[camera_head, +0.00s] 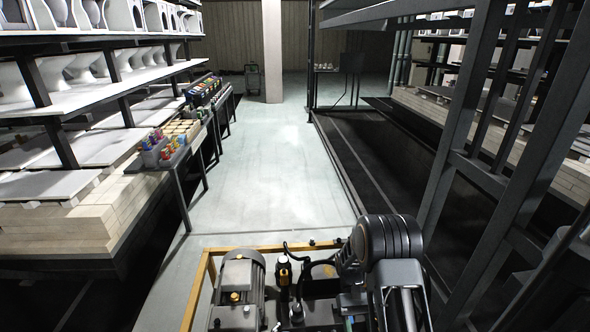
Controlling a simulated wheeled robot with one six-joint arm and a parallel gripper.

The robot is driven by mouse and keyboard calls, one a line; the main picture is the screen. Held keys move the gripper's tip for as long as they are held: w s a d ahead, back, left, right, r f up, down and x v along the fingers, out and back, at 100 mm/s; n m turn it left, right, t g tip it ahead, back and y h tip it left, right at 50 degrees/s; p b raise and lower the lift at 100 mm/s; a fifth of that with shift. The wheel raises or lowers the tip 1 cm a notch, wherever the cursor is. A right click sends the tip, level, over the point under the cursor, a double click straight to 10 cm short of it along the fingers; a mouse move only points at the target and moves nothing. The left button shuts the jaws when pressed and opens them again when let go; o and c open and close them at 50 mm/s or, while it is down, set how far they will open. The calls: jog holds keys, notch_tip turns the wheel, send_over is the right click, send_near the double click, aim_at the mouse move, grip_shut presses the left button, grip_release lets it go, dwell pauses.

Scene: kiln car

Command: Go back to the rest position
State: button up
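Part of my own arm, with a thick dark round joint and a grey link, shows at the bottom right of the head view over my base. It looks folded close to my body. My gripper is not in view, so I cannot see its fingers or whether it holds anything.
A pale clear aisle (270,170) runs ahead to a pillar (272,50). On the left stand a kiln car (85,215) with white ware on shelves and a narrow table (178,155) with small jars. A dark steel frame (520,150) rises close on the right. A cart (252,80) stands far back.

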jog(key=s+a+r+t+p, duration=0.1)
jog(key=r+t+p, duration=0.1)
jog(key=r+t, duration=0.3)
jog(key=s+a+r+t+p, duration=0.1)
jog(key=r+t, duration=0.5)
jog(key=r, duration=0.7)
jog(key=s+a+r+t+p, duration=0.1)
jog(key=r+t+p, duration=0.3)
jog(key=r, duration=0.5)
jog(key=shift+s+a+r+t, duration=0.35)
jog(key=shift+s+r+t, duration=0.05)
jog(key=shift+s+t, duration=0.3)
